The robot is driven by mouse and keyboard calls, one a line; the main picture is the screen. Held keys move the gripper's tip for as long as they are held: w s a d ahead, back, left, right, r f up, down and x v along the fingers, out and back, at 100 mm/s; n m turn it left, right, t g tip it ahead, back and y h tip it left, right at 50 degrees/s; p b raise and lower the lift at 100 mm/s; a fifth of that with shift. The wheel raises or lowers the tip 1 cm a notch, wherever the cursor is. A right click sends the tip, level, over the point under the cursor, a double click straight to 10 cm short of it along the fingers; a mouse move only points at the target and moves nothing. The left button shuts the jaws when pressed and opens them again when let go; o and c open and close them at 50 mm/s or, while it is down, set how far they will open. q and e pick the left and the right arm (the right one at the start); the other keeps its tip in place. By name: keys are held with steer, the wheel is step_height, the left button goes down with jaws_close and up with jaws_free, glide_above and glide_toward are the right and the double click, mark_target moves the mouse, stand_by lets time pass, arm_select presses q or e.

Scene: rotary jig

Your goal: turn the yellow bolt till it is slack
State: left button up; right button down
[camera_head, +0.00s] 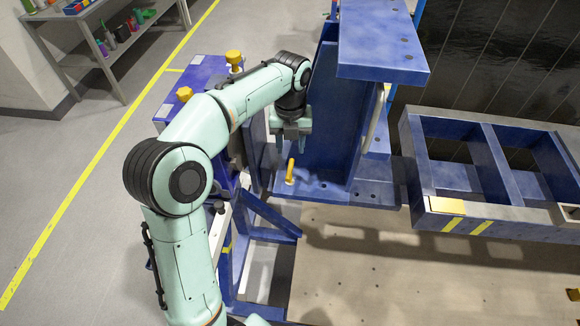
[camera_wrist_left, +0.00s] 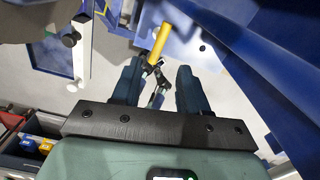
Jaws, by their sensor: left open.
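The yellow bolt (camera_head: 290,172) stands at the left edge of the blue rotary jig's base plate (camera_head: 325,190), in a pale round seat. It also shows in the left wrist view (camera_wrist_left: 160,42) as a yellow bar just beyond the fingertips. My left gripper (camera_head: 293,144) points down close above the bolt. Whether a finger touches the bolt I cannot tell. My right gripper is not in view.
The jig's tall blue upright (camera_head: 335,120) stands close right of the gripper. Two yellow knobs (camera_head: 234,58) (camera_head: 184,94) stand on blue structure behind my arm. A blue frame (camera_head: 480,215) lies right. A shelf (camera_head: 95,40) stands back left; the grey floor is open.

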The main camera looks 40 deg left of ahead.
mark_target(290, 168)
arm_select(q)
step_height(290, 168, down, 11)
steer(key=shift+r+b, duration=0.15)
steer(key=shift+b, duration=0.55)
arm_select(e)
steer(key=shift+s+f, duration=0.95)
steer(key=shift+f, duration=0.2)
